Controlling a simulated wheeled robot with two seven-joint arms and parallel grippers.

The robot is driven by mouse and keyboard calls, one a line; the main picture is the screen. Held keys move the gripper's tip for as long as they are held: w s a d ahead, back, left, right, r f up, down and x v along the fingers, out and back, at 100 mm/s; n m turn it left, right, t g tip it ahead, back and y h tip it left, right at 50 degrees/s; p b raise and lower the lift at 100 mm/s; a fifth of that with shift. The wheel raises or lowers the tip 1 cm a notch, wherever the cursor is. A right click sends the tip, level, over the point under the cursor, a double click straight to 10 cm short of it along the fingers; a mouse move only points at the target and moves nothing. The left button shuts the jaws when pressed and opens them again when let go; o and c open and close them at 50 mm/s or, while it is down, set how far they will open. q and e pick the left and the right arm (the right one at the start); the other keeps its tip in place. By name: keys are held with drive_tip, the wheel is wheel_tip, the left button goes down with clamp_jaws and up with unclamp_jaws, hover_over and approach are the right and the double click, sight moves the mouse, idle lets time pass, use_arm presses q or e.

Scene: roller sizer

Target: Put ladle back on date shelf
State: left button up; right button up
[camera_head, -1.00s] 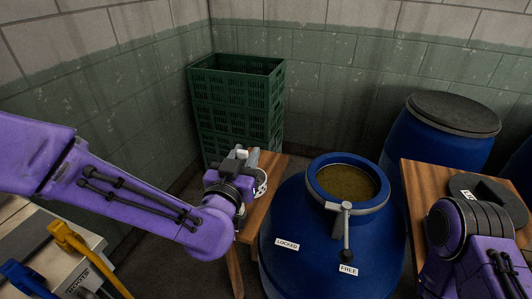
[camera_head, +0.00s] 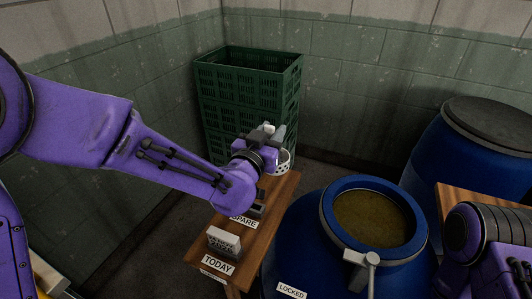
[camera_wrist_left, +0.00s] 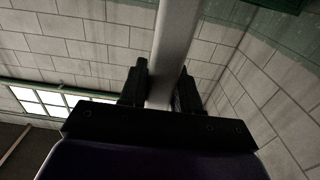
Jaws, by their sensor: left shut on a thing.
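My left gripper (camera_wrist_left: 160,88) is shut on the ladle's pale grey handle (camera_wrist_left: 176,35), which runs up between the two fingers in the left wrist view. In the head view the left gripper (camera_head: 268,140) is above the far end of a narrow wooden shelf (camera_head: 262,226). The ladle's white perforated bowl (camera_head: 283,162) shows just right of the gripper, partly hidden by it. I cannot tell whether the bowl touches the shelf.
A small grey block (camera_head: 224,241) stands on the shelf behind the TODAY label. Stacked green crates (camera_head: 250,95) stand behind the shelf. An open blue barrel (camera_head: 330,260) with a LOCKED label stands close to its right. A lidded blue barrel (camera_head: 465,165) is farther right.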

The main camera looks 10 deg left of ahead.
sight(284, 165)
use_arm(q)
drive_tip(key=w+f, duration=0.1)
drive_tip(key=w+a+f, duration=0.1)
drive_tip(key=f, duration=0.1)
drive_tip(key=w+a+f, duration=0.1)
drive_tip(key=f, duration=0.1)
drive_tip(key=shift+w, duration=0.1)
drive_tip(key=f, duration=0.3)
drive_tip(key=shift+w+a+f+p, duration=0.1)
drive_tip(key=shift+w+f+p, duration=0.15)
drive_tip(key=shift+f+p, duration=0.15)
drive_tip(key=shift+r, duration=0.1)
drive_tip(key=shift+s, duration=0.1)
drive_tip(key=o, duration=1.1)
drive_tip(key=shift+f, duration=0.2)
drive_tip(key=shift+c, duration=0.2)
drive_tip(key=shift+r, duration=0.15)
